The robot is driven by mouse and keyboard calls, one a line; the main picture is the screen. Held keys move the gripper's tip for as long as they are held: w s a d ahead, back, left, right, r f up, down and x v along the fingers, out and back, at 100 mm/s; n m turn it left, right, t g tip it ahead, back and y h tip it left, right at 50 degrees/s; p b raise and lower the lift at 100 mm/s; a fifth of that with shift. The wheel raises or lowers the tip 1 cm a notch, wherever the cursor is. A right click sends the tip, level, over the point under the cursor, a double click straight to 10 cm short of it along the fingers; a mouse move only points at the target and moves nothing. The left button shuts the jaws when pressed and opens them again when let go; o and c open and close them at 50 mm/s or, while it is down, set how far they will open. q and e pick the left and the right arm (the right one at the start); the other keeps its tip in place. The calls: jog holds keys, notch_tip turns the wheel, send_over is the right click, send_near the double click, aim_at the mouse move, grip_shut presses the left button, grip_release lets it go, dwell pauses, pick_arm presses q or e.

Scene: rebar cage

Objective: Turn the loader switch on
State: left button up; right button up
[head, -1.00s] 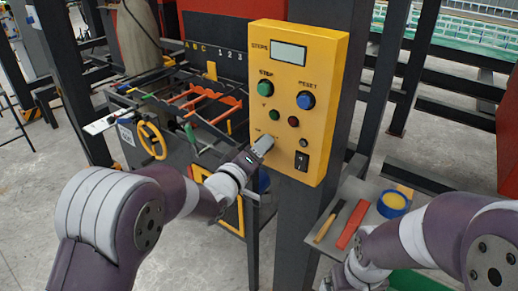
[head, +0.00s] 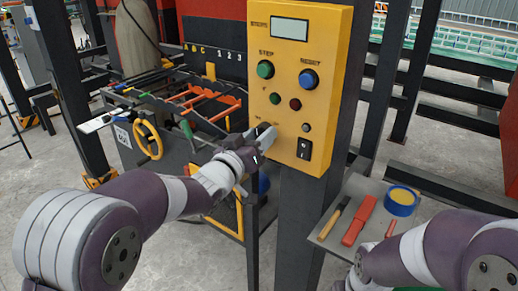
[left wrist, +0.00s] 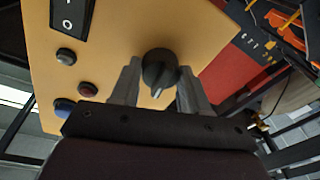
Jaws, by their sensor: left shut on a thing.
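The yellow control panel (head: 325,75) stands on a dark post in the head view. In the left wrist view its black rotary knob (left wrist: 160,68), with a pale pointer mark, sits between the two fingers of my left gripper (left wrist: 160,88). My left gripper (head: 264,135) is at the panel's lower left in the head view, shut on the knob and mostly hiding it. A black rocker switch (head: 304,149) marked I and O is to its right; it also shows in the left wrist view (left wrist: 72,15). I cannot read the knob's label. My right gripper is out of view.
The panel also carries a green button (head: 265,69), a blue button (head: 308,79) and small lamps. A grey shelf (head: 330,205) at the lower right holds a red tool (head: 358,220) and a blue-yellow tape roll (head: 401,200). A yellow handwheel (head: 148,139) is at the left.

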pick_arm(q)
jog(key=m+b, duration=0.3)
jog(key=m, duration=0.1)
jog(key=m+h+b, duration=0.1)
jog(key=m+b, duration=0.3)
jog(key=m, duration=0.1)
jog(key=shift+a+f, duration=0.1)
jog(key=shift+f, duration=0.1)
jog(key=shift+r+m+g+h+b, duration=0.1)
jog(key=shift+m+g+h+b, duration=0.3)
jog(key=shift+m, duration=1)
jog(key=o, duration=1)
jog(key=shift+o, duration=0.2)
